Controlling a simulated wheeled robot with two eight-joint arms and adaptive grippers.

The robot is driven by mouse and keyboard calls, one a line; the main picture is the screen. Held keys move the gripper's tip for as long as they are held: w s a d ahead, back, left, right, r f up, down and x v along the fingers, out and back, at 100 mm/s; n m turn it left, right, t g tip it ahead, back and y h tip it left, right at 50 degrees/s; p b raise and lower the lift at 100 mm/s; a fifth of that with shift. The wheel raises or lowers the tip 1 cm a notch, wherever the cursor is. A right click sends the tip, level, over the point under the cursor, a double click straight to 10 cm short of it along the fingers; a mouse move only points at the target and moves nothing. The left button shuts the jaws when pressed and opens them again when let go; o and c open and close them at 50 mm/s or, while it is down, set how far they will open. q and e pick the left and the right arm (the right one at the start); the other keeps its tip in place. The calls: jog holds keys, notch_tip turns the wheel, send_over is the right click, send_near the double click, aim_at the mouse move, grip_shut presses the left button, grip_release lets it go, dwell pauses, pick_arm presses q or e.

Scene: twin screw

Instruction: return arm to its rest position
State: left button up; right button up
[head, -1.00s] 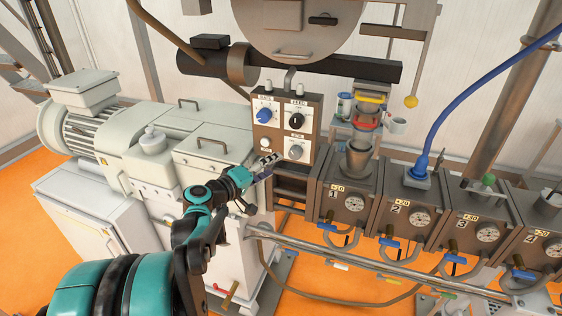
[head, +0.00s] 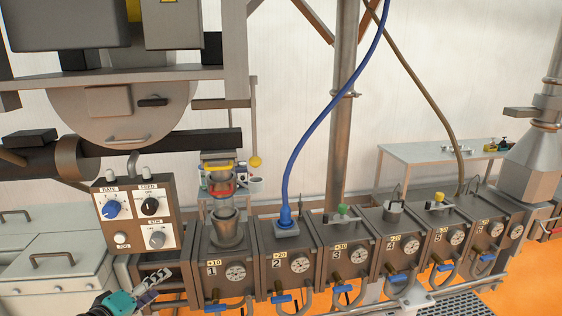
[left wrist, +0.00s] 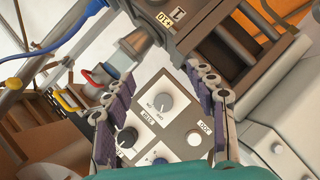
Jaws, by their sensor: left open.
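My left gripper (head: 156,283) shows at the bottom left of the head view, with teal housing and grey jointed fingers. Most of the left arm is outside the head view. My right gripper is not in view.
Several numbered barrel blocks with gauges and blue-handled valves run to the right. A blue hose (head: 295,150) rises from block 2. A metal funnel (head: 225,228) sits on block 1. A pale machine housing (head: 60,262) stands at left. A grey table (head: 420,153) is behind.

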pick_arm(q)
jog(key=s+d+f+m+g+b, duration=0.4)
jog(key=s+d+f, duration=0.1)
jog(key=d+f, duration=0.6)
jog(key=s+d+f+m+g+y+b, duration=0.2)
jog(key=s+d+f+m+b, duration=0.3)
jog(key=s+f, duration=0.4)
jog(key=shift+s+d+f+m+y+b, duration=0.15)
jog(key=shift+s+f+m+y+b, duration=0.35)
jog(key=shift+s, duration=0.55)
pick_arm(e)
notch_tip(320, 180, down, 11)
pick_arm(q)
jog(key=shift+r, duration=0.15)
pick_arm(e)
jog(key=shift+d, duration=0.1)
